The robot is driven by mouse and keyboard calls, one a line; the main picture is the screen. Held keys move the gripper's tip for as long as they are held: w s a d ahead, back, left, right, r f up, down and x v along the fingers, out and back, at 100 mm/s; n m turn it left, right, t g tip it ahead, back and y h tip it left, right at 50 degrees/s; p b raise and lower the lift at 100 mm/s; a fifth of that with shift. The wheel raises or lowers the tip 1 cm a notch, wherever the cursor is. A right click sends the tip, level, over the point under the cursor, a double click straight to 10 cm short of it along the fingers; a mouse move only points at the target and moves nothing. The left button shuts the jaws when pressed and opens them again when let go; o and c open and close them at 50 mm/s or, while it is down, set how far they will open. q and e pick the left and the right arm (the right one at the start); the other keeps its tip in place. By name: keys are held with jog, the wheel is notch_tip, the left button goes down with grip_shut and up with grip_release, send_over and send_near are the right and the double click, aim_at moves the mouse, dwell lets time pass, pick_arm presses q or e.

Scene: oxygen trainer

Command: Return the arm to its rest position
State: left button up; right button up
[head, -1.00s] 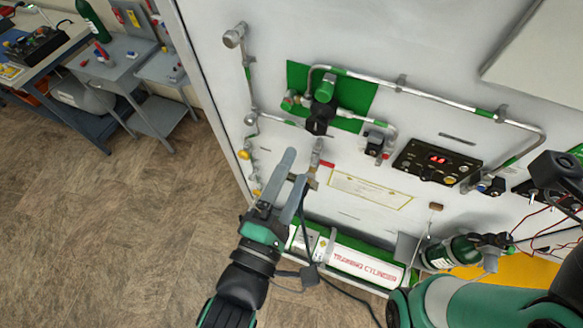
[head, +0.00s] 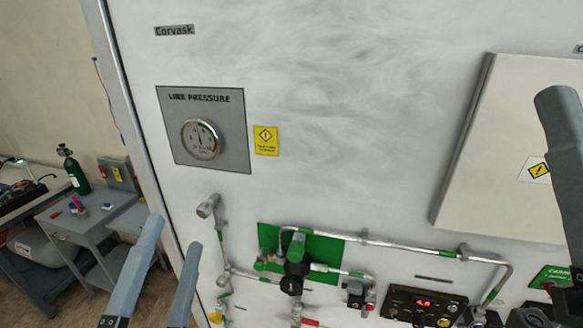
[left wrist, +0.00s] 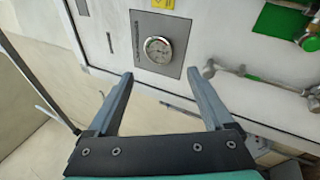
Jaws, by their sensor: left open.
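My left gripper (head: 166,268) is at the lower left of the head view, in front of the trainer panel's left edge. Its two fingers are apart with nothing between them. In the left wrist view the open left gripper (left wrist: 166,88) has its fingers spread below the pressure gauge (left wrist: 158,49), not touching it. Part of a grey finger (head: 565,150) shows at the right edge of the head view, likely my right gripper; its opening cannot be told.
The white panel (head: 330,110) carries a line pressure gauge (head: 200,139), a green-backed valve (head: 295,262), pipes and a red-lit display (head: 425,303). A raised pale cover (head: 490,150) is at right. A grey cart (head: 95,222) and green cylinder (head: 75,172) stand left.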

pick_arm(q)
jog(key=s+a+r+m+t, duration=0.2)
jog(key=s+r+m, duration=0.1)
jog(key=r+m, duration=0.5)
jog(key=s+a+r+m+t, duration=0.3)
jog(key=r+m, duration=0.2)
jog(key=r, duration=0.4)
notch_tip(320, 180, up, 18)
jog(key=r+m+h+p, duration=0.15)
jog(key=m+p, duration=0.65)
jog(key=p, duration=1)
notch_tip(320, 180, down, 27)
jog(key=b, duration=2.5)
jog(key=shift+s+d+r+b, duration=0.2)
jog(key=shift+s+d+b, duration=0.15)
jog(key=shift+d, duration=0.1)
